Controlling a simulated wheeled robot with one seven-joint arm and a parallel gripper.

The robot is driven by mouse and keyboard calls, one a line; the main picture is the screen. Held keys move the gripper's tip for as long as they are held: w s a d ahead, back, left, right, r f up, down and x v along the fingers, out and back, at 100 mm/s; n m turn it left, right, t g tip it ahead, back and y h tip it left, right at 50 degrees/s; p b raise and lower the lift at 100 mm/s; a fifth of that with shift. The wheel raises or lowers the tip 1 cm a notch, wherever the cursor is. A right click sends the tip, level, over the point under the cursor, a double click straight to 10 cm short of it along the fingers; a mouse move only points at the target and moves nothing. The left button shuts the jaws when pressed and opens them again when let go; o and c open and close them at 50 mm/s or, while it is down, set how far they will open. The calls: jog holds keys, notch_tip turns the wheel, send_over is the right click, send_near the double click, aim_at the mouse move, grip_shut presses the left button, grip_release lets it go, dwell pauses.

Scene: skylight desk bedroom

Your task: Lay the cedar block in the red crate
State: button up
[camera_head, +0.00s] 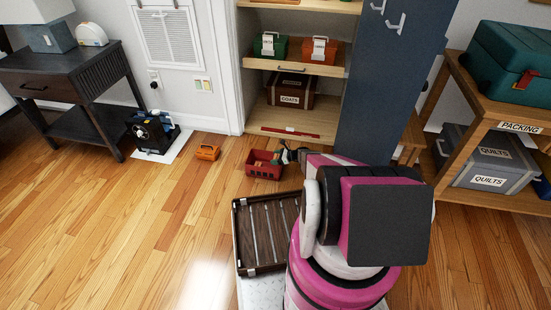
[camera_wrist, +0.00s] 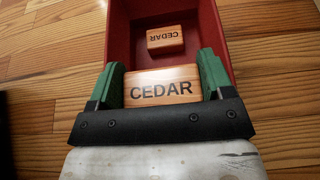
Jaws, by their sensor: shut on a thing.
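The red crate (camera_head: 262,172) stands on the wood floor in front of the open cupboard; its red wall (camera_wrist: 208,22) also shows in the wrist view. My gripper (camera_head: 286,155) is at the crate's right side in the head view. In the wrist view my gripper (camera_wrist: 162,72) has its green fingers shut on a light wooden block (camera_wrist: 162,90) marked CEDAR, at the near end of the crate. A second CEDAR block (camera_wrist: 165,39) lies inside the crate beyond it, apart from the held one. Whether the held block touches the crate floor I cannot tell.
A dark slatted tray (camera_head: 246,265) is nearer me.

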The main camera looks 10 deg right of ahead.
jog(key=o, duration=0.9)
jog(key=shift+r, duration=0.1)
jog(key=shift+r, duration=0.3)
jog(key=v, duration=1.2)
jog(key=s+a+r+n+g+h, duration=0.2)
jog(key=s+a+r+n, duration=0.25)
jog(key=r, duration=0.25)
jog(key=s+a+r+n+g+h, duration=0.1)
jog(key=s+a+r+n, duration=0.3)
jog(key=r, duration=0.4)
jog(key=s+a+r+n+g+h, duration=0.2)
jog(key=s+r+n, duration=0.2)
jog(key=s+r, duration=0.25)
jog(key=s+a+r+n+h, duration=0.1)
jog(key=s+r+n+h, duration=0.6)
jog(key=s+r+n, duration=0.3)
jog(key=s+r, duration=0.4)
jog(key=r, duration=0.3)
jog(key=shift+s, duration=0.1)
